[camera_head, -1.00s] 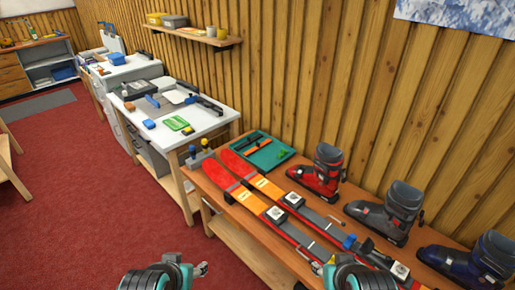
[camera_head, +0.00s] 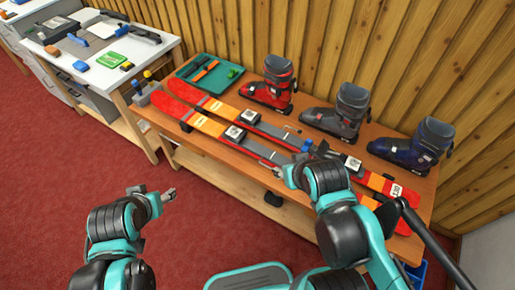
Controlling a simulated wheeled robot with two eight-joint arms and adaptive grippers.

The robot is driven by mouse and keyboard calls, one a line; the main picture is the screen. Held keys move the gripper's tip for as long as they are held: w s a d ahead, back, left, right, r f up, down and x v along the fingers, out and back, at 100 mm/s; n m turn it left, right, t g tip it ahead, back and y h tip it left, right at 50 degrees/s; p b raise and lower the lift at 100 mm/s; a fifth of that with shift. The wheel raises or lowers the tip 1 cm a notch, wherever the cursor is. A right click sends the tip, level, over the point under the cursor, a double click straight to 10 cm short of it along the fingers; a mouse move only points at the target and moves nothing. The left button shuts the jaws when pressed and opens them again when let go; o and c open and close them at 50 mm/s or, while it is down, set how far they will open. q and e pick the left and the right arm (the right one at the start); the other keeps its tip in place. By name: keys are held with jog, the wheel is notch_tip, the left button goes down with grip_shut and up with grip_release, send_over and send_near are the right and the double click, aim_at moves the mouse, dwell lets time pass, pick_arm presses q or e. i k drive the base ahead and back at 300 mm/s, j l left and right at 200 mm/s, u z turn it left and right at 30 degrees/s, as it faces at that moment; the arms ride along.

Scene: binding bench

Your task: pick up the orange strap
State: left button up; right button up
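A teal tray (camera_head: 226,83) lies at the back left of the wooden bench. In it is a thin orange piece (camera_head: 206,71), which looks like the orange strap, next to a dark strip (camera_head: 193,68). Both are small, and their ends are hard to make out. My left gripper (camera_head: 169,194) is over the red floor in front of the bench, well away from the tray. My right gripper (camera_head: 279,172) is at the bench's front edge by the skis, well right of the tray. Neither gripper visibly holds anything, and their finger gaps are too small to judge.
Two red and orange skis (camera_head: 205,124) lie along the bench in front of the tray. Red (camera_head: 270,85), grey (camera_head: 345,110) and blue (camera_head: 418,145) boots stand behind them. A small stand with knobs (camera_head: 142,92) is at the left end. A white-topped table (camera_head: 95,50) stands farther left.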

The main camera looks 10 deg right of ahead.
aim_at(207, 69)
jog(key=z, duration=0.35)
jog(key=i+j+z, duration=0.15)
jog(key=z, duration=0.25)
jog(key=j+z, duration=0.45)
jog(key=i+j+z, duration=0.1)
jog(key=j+z, duration=0.45)
jog(key=j, duration=0.95)
jog(key=j+z, duration=0.2)
jog(key=j, duration=0.9)
